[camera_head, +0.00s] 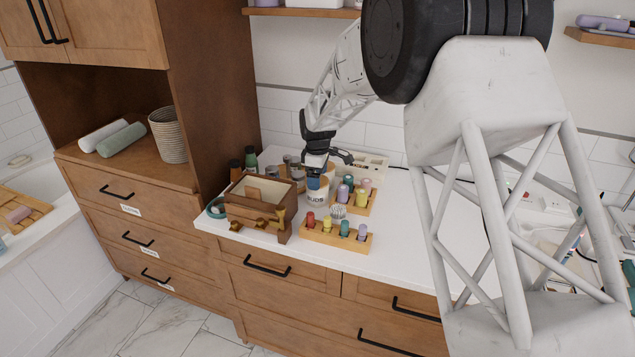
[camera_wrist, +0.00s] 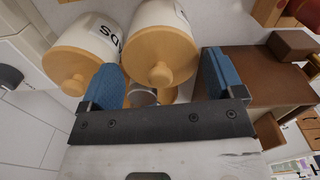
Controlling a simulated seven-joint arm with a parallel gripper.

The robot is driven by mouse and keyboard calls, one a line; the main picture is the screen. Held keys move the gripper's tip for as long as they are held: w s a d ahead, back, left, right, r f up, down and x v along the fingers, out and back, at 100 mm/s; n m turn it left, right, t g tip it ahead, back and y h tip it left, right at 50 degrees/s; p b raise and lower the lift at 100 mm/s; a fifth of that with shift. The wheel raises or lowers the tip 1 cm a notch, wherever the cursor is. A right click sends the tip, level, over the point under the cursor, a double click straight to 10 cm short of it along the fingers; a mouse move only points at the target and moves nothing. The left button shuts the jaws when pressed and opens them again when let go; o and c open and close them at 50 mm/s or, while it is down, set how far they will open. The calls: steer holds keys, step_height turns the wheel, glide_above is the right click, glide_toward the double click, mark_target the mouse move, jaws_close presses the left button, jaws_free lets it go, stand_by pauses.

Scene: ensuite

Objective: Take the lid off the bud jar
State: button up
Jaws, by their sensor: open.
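The bud jar (camera_head: 317,198) is a white jar with "BUDS" on its front, standing on the white counter. My gripper (camera_head: 317,181) is right above it, pointing down and hiding its top. In the wrist view, my gripper (camera_wrist: 160,82) is open, with one blue-padded finger on each side. A white jar with a round wooden lid (camera_wrist: 160,53) and small knob shows between the fingers; its label is mostly cut off, and it appears to be the bud jar. The lid sits on the jar. I cannot tell whether the pads touch it.
Another white jar with a wooden lid (camera_wrist: 78,68) stands close by on the left in the wrist view. A wooden box (camera_head: 262,203) is left of the bud jar. A wooden rack with several coloured bottles (camera_head: 336,236) is in front, and more bottles stand right.

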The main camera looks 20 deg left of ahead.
steer(key=shift+f, duration=0.1)
stand_by(0.5)
steer(key=c, duration=0.6)
steer(key=shift+o, duration=0.2)
steer(key=shift+r, duration=1.7)
steer(key=shift+s+d+r, duration=0.1)
steer(key=shift+s+d, duration=0.05)
steer(key=shift+s, duration=0.15)
steer(key=s+d+r, duration=0.1)
steer(key=s+d, duration=0.7)
steer(key=s, duration=0.5)
steer(key=shift+r, duration=0.2)
